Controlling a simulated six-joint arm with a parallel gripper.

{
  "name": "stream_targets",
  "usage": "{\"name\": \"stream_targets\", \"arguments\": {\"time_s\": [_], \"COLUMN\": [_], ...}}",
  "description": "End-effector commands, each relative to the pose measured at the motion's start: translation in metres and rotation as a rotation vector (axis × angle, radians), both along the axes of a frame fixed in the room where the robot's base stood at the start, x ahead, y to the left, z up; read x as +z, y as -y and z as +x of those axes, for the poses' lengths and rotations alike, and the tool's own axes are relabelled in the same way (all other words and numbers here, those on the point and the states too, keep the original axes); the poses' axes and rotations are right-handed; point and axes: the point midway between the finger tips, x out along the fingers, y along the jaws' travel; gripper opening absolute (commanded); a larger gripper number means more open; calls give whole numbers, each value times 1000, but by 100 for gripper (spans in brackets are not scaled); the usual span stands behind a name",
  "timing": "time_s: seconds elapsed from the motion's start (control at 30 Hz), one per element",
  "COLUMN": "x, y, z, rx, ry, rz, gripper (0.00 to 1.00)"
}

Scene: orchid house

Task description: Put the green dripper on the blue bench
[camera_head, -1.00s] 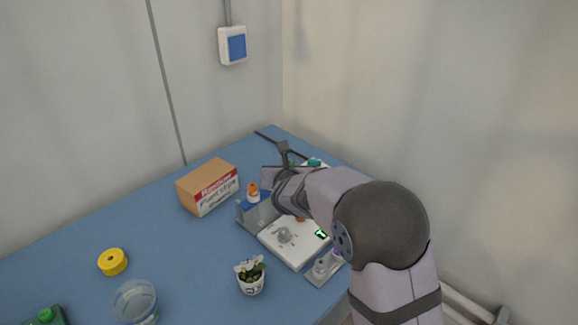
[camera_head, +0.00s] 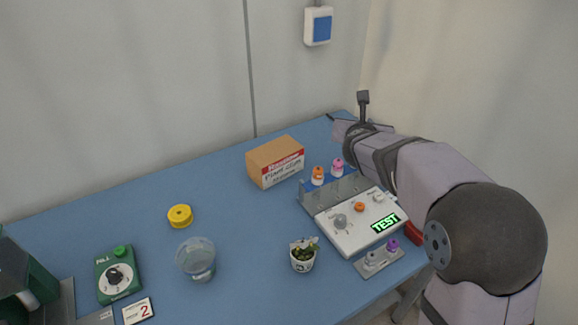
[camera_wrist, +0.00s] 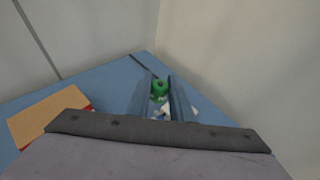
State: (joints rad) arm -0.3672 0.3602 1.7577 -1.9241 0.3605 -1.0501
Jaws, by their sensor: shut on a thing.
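The green dripper (camera_wrist: 160,88) shows in the wrist view between the two grey fingers of my gripper (camera_wrist: 160,92), which are shut on it. A small white patch shows just below it, and I cannot tell what that is. The blue bench (camera_head: 240,255) fills much of the head view; its far corner (camera_wrist: 120,70) lies behind the dripper in the wrist view. In the head view my arm reaches over the bench's back right corner and hides the fingertips and the dripper. I cannot tell the dripper's height above the bench.
A cardboard box (camera_head: 272,163) stands left of the arm. A white tester (camera_head: 352,222) reads TEST, with orange and pink drippers in a rack behind. A potted plant (camera_head: 303,258), clear cup (camera_head: 197,262), yellow disc (camera_head: 180,216) and green timer (camera_head: 118,275) stand farther left. Bench between them is bare.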

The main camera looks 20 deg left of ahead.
Motion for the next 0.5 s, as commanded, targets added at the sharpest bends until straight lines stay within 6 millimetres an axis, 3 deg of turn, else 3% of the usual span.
{"name": "stream_targets", "arguments": {"time_s": [0.17,0.27,0.5], "x": [-2,-7,-37], "y": [-18,-41,-128], "z": [-5,-11,-45], "rx": [29,66,214], "ry": [0,-1,-3], "rz": [0,0,-4], "gripper": [0,0,0]}}
